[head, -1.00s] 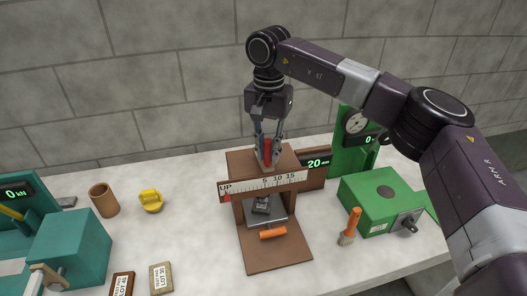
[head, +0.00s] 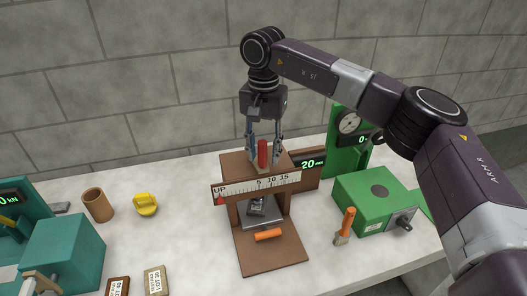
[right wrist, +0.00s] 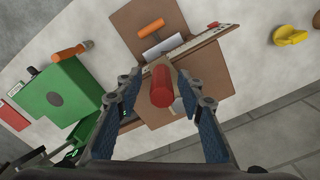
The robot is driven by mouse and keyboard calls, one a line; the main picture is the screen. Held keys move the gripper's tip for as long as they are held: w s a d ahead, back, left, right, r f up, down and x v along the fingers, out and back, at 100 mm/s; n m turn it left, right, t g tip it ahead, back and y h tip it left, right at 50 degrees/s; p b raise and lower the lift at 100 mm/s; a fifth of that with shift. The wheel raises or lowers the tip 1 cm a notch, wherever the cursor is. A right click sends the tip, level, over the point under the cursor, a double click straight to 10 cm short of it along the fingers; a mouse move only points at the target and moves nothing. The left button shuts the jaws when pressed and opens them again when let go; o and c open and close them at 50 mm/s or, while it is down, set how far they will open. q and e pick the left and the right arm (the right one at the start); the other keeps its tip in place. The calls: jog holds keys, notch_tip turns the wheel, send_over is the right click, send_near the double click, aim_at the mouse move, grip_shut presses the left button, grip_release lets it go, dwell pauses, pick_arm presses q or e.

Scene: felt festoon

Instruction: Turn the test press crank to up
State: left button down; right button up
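The brown test press (head: 285,258) stands mid-table with a white scale (head: 240,188) marked UP at its left end. A red marker (head: 221,200) sits by the word UP. The small display (head: 311,164) reads 20 mm. The red crank handle (head: 262,154) stands upright on top; it also shows in the right wrist view (right wrist: 161,87). My right gripper (head: 264,148) is above the press, pointing down, its fingers either side of the handle. In the right wrist view its fingers (right wrist: 160,90) are apart, with gaps to the handle. My left gripper is not in view.
A green machine (head: 375,200) with a dial and an orange-handled brush (head: 345,226) are right of the press. At left are a teal machine (head: 62,255), a brown cup (head: 98,205), a yellow object (head: 146,204) and two labelled blocks. A wall rises behind.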

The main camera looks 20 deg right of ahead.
jog(key=shift+a+r, duration=0.1)
jog(key=shift+r, duration=0.2)
notch_tip(320, 180, up, 12)
jog(key=shift+f, duration=0.25)
jog(key=shift+f, duration=0.15)
